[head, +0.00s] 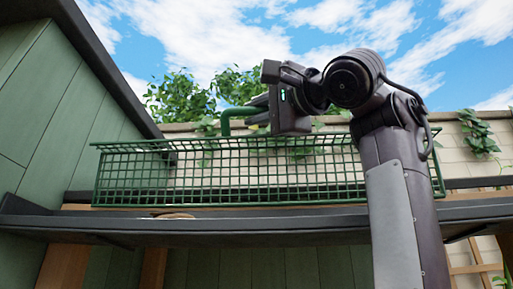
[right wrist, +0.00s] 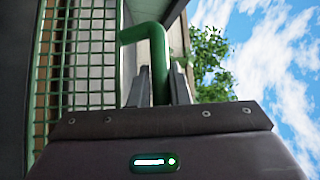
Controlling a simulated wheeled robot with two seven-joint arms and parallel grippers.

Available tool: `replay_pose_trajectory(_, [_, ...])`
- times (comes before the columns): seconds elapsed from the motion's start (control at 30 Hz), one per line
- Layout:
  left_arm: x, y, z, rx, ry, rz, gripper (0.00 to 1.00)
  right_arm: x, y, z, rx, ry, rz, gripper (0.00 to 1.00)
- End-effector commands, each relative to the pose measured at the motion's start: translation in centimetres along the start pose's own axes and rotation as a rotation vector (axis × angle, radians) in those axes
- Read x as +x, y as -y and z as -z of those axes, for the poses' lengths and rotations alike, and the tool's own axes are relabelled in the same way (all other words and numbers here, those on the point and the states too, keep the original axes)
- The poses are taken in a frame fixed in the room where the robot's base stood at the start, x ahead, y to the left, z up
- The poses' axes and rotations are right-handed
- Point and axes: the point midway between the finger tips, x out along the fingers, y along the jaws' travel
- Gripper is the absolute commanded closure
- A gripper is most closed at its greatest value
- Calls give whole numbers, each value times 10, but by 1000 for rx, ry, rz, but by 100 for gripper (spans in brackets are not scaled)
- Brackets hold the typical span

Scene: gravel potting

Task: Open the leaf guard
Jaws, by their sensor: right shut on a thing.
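The leaf guard (head: 135,178) is a long green wire-mesh panel along the shelf edge in the head view. Its mesh also shows at the left of the right wrist view (right wrist: 85,60). A bent green handle (right wrist: 150,35) rises from its top edge, and part of it shows in the head view (head: 226,122). My right gripper (right wrist: 160,88) has its two fingers on either side of the handle and is shut on it. In the head view the gripper (head: 258,108) reaches in from the right, and its fingertips are partly hidden. My left gripper is not in view.
A dark shelf or gutter ledge (head: 250,224) runs below the mesh. A green plank wall (head: 50,100) with a dark sloping roof edge stands at the left. A pale block wall (head: 460,150) with ivy stands behind.

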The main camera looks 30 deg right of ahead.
Motion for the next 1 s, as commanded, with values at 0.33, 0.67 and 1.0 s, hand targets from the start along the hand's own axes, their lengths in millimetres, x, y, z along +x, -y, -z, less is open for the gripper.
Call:
replay_pose_trajectory(0.33, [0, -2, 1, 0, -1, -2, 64, 0, 1, 0, 0, 0, 2, 75])
replay_pose_trajectory(0.67, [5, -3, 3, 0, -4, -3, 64, -5, -1, -1, -1, 0, 4, 75])
replay_pose_trajectory(1.0, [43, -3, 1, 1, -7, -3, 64, -60, -4, -2, 1, 1, 4, 75])
